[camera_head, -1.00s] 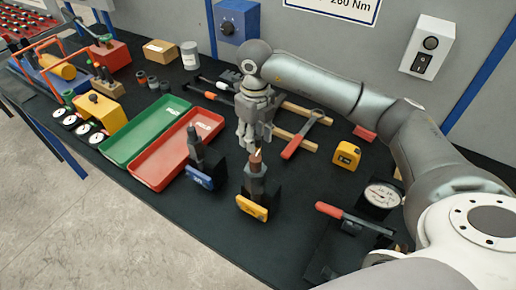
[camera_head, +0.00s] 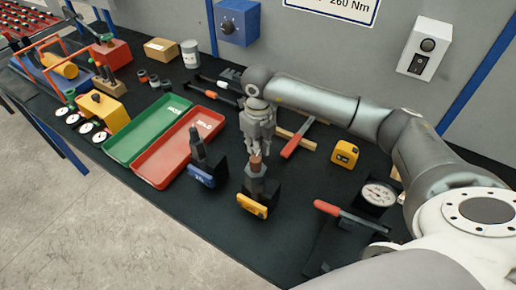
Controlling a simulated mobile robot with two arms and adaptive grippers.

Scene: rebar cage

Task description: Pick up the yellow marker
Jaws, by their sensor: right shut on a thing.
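A dark holder with a yellow label plate (camera_head: 252,206) stands on the black bench top near its front edge. An upright grey tool with an orange-brown top (camera_head: 256,164) stands in it; I take this to be the marker, though its own body does not look yellow. My right gripper (camera_head: 257,151) points down from above and is shut on the top of this marker, which still stands in its holder. The fingertips partly hide the top. My left gripper is not in view.
A similar holder with a blue plate (camera_head: 201,177) stands just left. Red (camera_head: 178,150) and green (camera_head: 146,133) trays lie farther left. Behind the gripper lie hammers (camera_head: 299,138). A yellow tape measure (camera_head: 345,154), dial gauge (camera_head: 379,194) and red-handled tool (camera_head: 328,208) are at right.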

